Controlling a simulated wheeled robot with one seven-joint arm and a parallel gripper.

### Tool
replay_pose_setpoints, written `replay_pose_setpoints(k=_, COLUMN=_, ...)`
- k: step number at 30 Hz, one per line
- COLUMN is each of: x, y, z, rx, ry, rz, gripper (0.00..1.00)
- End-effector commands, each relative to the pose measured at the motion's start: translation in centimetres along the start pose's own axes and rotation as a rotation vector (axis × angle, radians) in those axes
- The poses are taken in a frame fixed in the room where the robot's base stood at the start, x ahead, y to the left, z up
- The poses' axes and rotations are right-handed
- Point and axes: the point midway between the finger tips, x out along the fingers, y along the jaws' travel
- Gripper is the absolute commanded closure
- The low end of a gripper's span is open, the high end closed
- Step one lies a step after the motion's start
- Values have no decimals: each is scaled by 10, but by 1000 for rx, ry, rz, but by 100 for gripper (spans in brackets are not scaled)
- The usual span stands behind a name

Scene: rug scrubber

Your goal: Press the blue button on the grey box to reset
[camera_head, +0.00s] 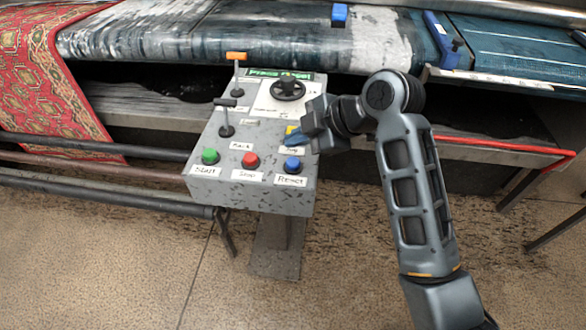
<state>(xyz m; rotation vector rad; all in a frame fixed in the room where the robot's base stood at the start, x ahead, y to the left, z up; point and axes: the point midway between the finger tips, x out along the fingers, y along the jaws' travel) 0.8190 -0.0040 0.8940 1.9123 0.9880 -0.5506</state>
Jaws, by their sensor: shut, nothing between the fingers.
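The grey box (228,187) is a speckled control panel on a post, left of the middle in the head view. The blue button (292,165) is at the right of its front row, above a "Reset" label. The red button (250,160) and the green button (210,156) are to its left. My gripper (315,128) comes in from the right, over the box's right side, a little behind and above the blue button. It looks apart from the button, though the exact gap is hard to tell. It is shut and empty. A yellow button (292,130) is partly hidden beside my gripper.
Two levers, one with an orange handle (236,57) and one black (226,103), and a black handwheel (288,88) stand on the panel. Behind is the rug machine (200,35) with a red rug (50,80). Metal rails (100,195) run at left. The front floor is clear.

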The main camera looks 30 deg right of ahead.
Motion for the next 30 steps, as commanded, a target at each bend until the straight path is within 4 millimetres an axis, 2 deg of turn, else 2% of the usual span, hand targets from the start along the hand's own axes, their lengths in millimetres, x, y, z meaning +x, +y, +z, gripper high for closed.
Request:
replay_pose_setpoints(k=1, x=8, y=-6, z=6, rx=1, ry=0, rz=-1, gripper=100)
replay_pose_setpoints(k=7, x=20, y=-15, z=14, rx=1, ry=0, rz=-2, gripper=100)
replay_pose_setpoints(k=30, x=20, y=-15, z=15, rx=0, ry=0, rz=0, gripper=100)
